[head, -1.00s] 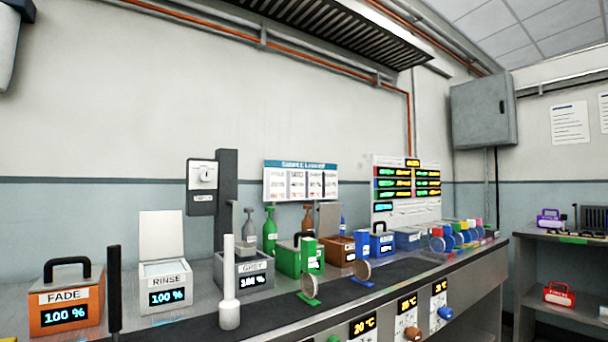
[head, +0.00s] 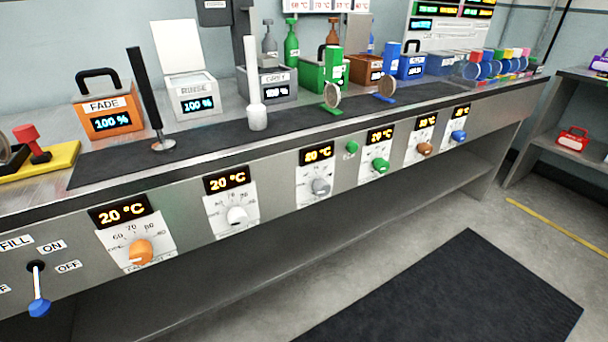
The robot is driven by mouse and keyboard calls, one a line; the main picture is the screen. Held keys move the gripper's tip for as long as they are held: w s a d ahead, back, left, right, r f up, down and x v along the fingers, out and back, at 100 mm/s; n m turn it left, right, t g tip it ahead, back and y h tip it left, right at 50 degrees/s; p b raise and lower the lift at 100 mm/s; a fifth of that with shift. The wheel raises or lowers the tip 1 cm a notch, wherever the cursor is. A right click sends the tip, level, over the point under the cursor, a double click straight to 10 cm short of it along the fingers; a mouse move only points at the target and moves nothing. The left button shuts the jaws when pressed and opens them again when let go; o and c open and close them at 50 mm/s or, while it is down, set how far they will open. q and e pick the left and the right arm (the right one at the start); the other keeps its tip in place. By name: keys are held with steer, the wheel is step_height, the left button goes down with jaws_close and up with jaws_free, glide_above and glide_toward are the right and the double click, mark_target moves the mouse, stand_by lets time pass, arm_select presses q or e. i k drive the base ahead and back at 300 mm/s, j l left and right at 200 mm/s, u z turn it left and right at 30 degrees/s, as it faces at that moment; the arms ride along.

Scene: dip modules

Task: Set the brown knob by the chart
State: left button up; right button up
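The brown knob (head: 425,149) sits on a white dial plate on the bench's front panel, right of the green knob (head: 380,165) and left of the blue knob (head: 459,136). A small lit display (head: 427,121) is above it; its digits are too small to read surely. The bottom strip of a wall chart (head: 312,6) with °C figures shows at the top edge; the rest is cut off. A board with coloured lit rows (head: 448,27) hangs to its right. Neither of my grippers is in view.
The bench top carries an orange FADE box (head: 108,107), a white RINSE box (head: 193,95), a grey box (head: 268,86) and a green box (head: 322,74). Orange (head: 140,253), white (head: 237,216) and grey (head: 320,187) knobs line the panel. Floor ahead, with a dark mat (head: 450,300), is clear.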

mark_target(424, 149)
steer(key=i+l, duration=0.1)
steer(key=l, duration=0.3)
steer(key=i+l+u, duration=0.1)
steer(key=l, duration=0.35)
steer(key=i+l, duration=0.15)
steer(key=l, duration=0.25)
